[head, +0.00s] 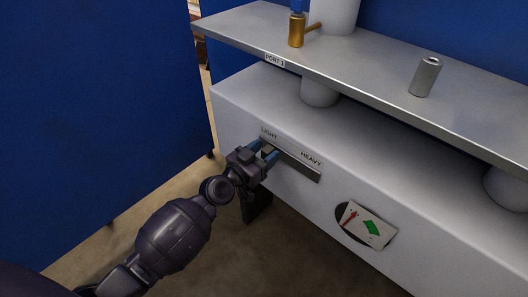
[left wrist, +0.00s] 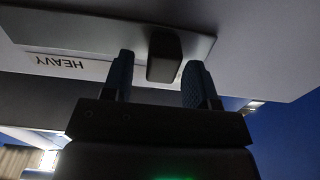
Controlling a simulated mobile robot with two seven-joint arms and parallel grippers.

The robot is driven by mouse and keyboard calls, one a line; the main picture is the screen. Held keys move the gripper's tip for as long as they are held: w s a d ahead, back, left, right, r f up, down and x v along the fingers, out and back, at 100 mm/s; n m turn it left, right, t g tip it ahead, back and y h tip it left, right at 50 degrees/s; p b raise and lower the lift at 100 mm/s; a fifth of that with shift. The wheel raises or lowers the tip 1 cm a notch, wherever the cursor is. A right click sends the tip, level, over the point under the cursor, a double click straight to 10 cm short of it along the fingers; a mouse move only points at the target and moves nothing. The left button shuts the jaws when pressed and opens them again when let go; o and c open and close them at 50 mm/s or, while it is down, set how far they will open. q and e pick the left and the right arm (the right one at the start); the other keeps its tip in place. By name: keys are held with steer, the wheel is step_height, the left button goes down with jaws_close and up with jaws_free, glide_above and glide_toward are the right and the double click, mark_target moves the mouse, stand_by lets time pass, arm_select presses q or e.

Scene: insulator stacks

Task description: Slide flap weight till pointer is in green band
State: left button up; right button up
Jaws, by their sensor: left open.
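The flap weight is a dark block (left wrist: 164,56) on a metal slide plate (left wrist: 100,35), seen in the left wrist view. In the head view the slide plate (head: 300,167) runs from the LIGHT label to the HEAVY label on the white box front, and the block is near the LIGHT end, partly hidden by my gripper. My left gripper (head: 265,151) is open, with one blue finger on each side of the block; I cannot tell if either touches it. The dial (head: 365,226) shows a red pointer (head: 350,217) at left, apart from the green band (head: 373,228). My right gripper is not in view.
A grey shelf (head: 370,85) overhangs the white box (head: 235,110). On it stand a brass fitting (head: 296,30), a white cylinder (head: 335,14) and a small metal can (head: 425,76). Blue panels (head: 100,100) stand at left and behind.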

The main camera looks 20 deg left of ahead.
mark_target(282, 152)
arm_select(q)
steer(key=shift+c, duration=0.3)
jaws_close()
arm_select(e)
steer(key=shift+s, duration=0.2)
arm_select(q)
steer(key=shift+s+d+r, duration=0.1)
steer(key=shift+s+d, duration=0.05)
steer(key=shift+d, duration=0.2)
steer(key=shift+s+d+p, duration=0.25)
steer(key=shift+d+p, duration=0.05)
steer(key=shift+d, duration=0.35)
steer(key=shift+s+d+p, duration=0.2)
steer(key=shift+d+p, duration=0.1)
steer(key=shift+d, duration=0.3)
steer(key=shift+o, duration=0.3)
jaws_free()
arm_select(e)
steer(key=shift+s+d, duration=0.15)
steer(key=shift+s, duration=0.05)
